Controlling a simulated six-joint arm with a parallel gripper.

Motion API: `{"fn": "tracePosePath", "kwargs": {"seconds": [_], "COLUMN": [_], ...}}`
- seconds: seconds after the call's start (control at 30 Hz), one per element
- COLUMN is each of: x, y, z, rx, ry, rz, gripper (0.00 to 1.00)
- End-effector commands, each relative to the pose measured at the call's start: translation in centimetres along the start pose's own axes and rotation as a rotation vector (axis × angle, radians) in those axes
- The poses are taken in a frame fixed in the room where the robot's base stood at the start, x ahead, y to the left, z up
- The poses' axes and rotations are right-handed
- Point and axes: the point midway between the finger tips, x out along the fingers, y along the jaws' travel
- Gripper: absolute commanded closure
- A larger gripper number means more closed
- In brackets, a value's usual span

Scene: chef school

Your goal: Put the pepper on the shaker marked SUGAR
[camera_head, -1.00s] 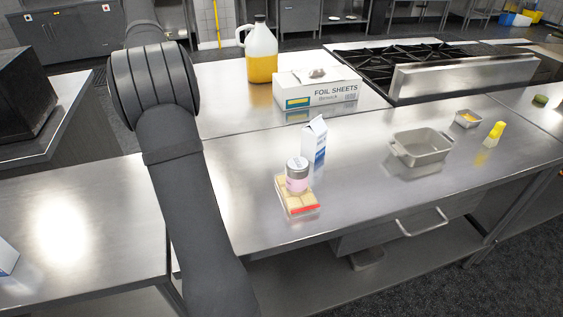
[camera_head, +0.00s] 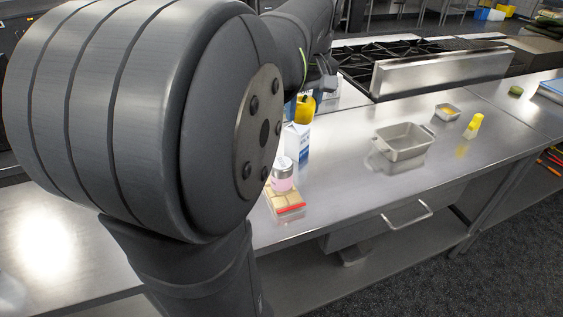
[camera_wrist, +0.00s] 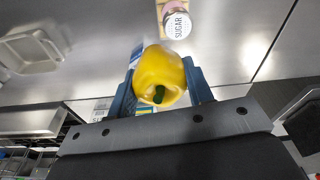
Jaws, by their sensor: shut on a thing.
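A yellow pepper (camera_head: 304,108) with a green stem is held between the fingers of my gripper (camera_head: 298,98), above the counter behind the milk carton. In the wrist view the pepper (camera_wrist: 158,76) sits between the two blue fingers of my gripper (camera_wrist: 160,88). The shaker marked SUGAR (camera_wrist: 176,24) shows its labelled lid at the top of the wrist view, apart from the pepper. My arm hides much of the left side.
A blue and white carton (camera_head: 298,142) stands just behind the shaker, close to the pepper. A stove (camera_head: 440,68) is behind. The front counter is clear.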

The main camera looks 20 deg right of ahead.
Motion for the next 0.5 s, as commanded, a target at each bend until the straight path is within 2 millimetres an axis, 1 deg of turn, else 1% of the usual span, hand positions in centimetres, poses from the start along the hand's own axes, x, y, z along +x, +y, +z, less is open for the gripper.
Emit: {"fn": "tracePosePath", "kwargs": {"seconds": [0.03, 0.1, 0.23, 0.3, 0.37, 0.43, 0.5], "x": [-0.1, 0.0, 0.2, 0.3, 0.5, 1.0, 1.9], "y": [0.3, 0.5, 0.7, 0.6, 0.5, 0.3, -0.2], "z": [2.0, 4.1, 6.8, 7.6, 7.9, 7.5, 6.6], "rx": [0.036, 0.074, 0.124, 0.138, 0.145, 0.147, 0.146], "ry": [0.001, 0.000, 0.000, 0.000, -0.001, -0.001, -0.002], "rz": [0.006, 0.012, 0.020, 0.022, 0.022, 0.022, 0.021], "gripper": [0.76, 0.76, 0.76, 0.76, 0.76, 0.76, 0.76]}}
